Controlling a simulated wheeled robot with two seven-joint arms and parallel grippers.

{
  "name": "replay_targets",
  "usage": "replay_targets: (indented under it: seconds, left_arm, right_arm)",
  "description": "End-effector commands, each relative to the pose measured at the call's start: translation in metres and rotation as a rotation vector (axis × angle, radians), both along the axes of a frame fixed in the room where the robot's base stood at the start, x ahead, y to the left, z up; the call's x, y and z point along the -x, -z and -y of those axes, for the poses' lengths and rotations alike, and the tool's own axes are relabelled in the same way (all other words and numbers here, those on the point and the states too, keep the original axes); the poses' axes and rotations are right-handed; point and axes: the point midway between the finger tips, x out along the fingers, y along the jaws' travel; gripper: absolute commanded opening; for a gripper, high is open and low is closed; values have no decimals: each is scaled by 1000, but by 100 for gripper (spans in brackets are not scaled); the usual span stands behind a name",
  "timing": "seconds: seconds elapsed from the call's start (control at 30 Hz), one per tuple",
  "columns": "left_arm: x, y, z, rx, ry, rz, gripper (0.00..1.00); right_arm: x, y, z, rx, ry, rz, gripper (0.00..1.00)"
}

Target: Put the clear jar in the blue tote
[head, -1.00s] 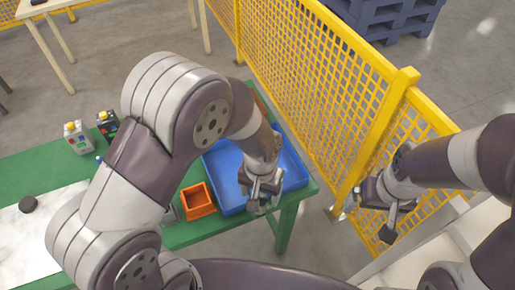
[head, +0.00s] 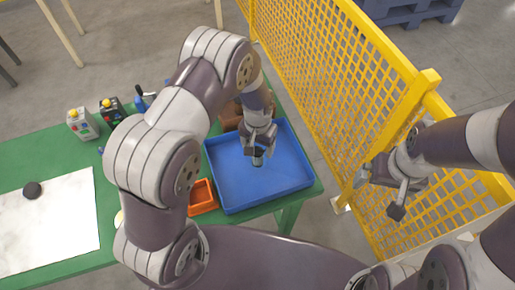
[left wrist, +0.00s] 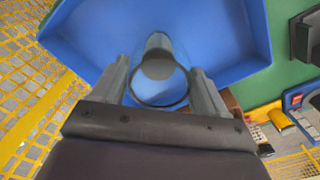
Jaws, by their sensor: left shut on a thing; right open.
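The clear jar (left wrist: 159,75) is between the two fingers of my left gripper (left wrist: 163,88) in the left wrist view. Its round rim faces the camera. In the head view my left gripper (head: 258,152) is shut on the jar (head: 257,161), over the blue tote (head: 232,199). The tote is a wide shallow tray on the green table, and its floor looks empty. I cannot tell whether the jar touches the floor. The tote also shows in the left wrist view (left wrist: 230,35). My right gripper (head: 378,195) is open and empty by the yellow fence.
A small orange bin (head: 203,197) stands just left of the tote. A brown object (head: 229,118) is behind it. The yellow mesh fence (head: 340,90) runs close on the right.

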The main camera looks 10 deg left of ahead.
Motion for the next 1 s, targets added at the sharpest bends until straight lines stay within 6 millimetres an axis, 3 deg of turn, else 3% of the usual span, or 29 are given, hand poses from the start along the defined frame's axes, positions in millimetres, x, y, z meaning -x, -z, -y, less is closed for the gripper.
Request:
replay_targets:
  seconds: [0.3,0.67,0.7,0.73,1.0]
  left_arm:
    - [-4,41,-2,0,1,0,38]
    - [-4,48,-2,0,0,1,38]
    - [-4,46,-2,0,0,1,87]
    - [-4,46,-2,0,0,1,96]
    - [-4,46,-2,0,0,1,99]
  right_arm:
    - [0,-14,0,0,0,0,100]
    - [0,-8,0,0,0,0,100]
    - [0,-10,0,0,0,0,100]
    - [0,-10,0,0,0,0,100]
    - [0,-10,0,0,0,0,100]
